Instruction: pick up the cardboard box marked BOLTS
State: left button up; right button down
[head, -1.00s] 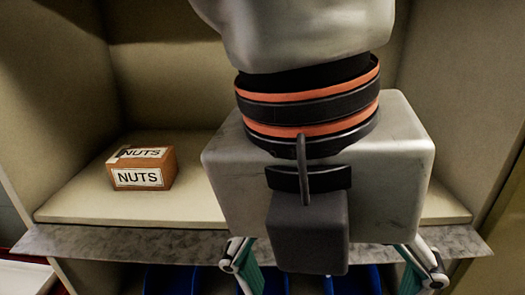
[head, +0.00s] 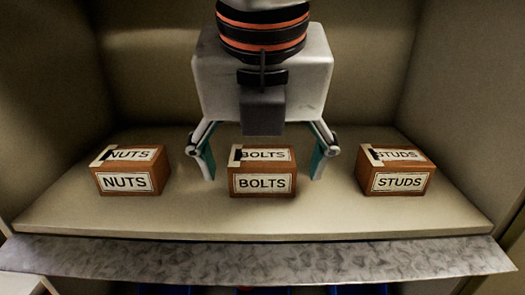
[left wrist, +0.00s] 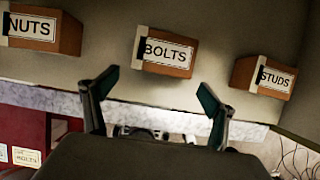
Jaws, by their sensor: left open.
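The cardboard box marked BOLTS (head: 262,184) sits upright in the middle of the shelf, its label facing me. My left gripper (head: 262,172) is open and empty, with a teal finger to each side of the BOLTS box in the head view and visible gaps between. In the left wrist view, the BOLTS box (left wrist: 167,54) lies ahead of the spread fingertips (left wrist: 157,80), not touching them. Part of the box's top is covered by a small dark mark. My right gripper is in neither view.
A NUTS box (head: 130,183) stands to the left and a STUDS box (head: 400,182) to the right, with bare shelf (head: 200,215) between. Side and back walls enclose the shelf. A grey metal strip (head: 250,262) runs along its front edge.

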aim_at(262, 157)
pick_arm(q)
jog(key=shift+w, duration=0.45)
jog(key=shift+w+p, duration=0.35)
jog(key=shift+w, duration=0.85)
jog(key=b+x, duration=0.2)
jog(key=x, duration=0.1)
jog(key=shift+w+f, duration=0.2)
jog(key=shift+r, duration=0.1)
jog(key=shift+c, duration=1)
jog(key=c, duration=1.3)
jog(key=shift+r, duration=0.1)
jog(key=shift+c, duration=0.4)
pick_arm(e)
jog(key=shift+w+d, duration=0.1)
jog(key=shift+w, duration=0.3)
pick_arm(q)
jog(key=shift+r, duration=0.15)
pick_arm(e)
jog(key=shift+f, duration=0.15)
